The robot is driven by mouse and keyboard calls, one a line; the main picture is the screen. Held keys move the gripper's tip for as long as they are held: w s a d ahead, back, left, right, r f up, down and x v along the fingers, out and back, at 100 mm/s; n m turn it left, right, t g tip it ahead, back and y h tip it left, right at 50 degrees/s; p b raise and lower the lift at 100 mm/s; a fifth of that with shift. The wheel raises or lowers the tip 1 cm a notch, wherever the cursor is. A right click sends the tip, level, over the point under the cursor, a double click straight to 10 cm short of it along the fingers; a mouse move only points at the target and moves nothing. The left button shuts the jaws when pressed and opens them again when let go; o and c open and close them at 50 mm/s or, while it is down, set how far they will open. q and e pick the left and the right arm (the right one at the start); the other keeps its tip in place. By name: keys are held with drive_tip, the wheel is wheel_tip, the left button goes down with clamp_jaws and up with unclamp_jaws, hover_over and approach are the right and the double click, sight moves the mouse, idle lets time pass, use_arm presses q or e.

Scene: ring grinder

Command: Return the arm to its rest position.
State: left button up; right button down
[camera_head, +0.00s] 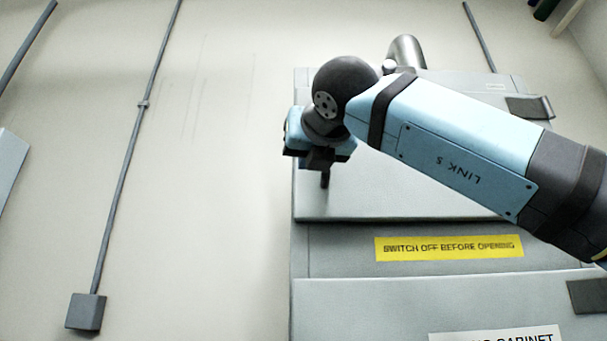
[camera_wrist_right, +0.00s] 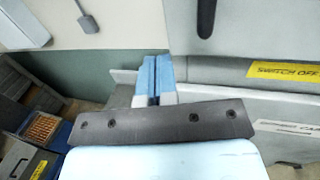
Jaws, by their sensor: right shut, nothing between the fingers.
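My right arm (camera_head: 455,150), light blue with dark bands, reaches in from the right in the head view and is held up in front of a grey cabinet. Its right gripper (camera_head: 320,153) is at the cabinet's upper left edge, mostly hidden by the wrist. My left gripper is in neither view.
The cabinet (camera_head: 340,250) has a yellow warning label (camera_head: 449,248). A dark handle (camera_wrist_right: 206,18) is on its front. A conduit and grey box (camera_head: 86,312) run on the left wall. A crate with orange items (camera_wrist_right: 41,129) stands low left.

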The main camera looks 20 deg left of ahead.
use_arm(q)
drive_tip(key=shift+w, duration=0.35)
use_arm(e)
drive_tip(key=v, duration=0.4)
drive_tip(key=shift+s+f, duration=0.15)
drive_tip(key=shift+s, duration=0.3)
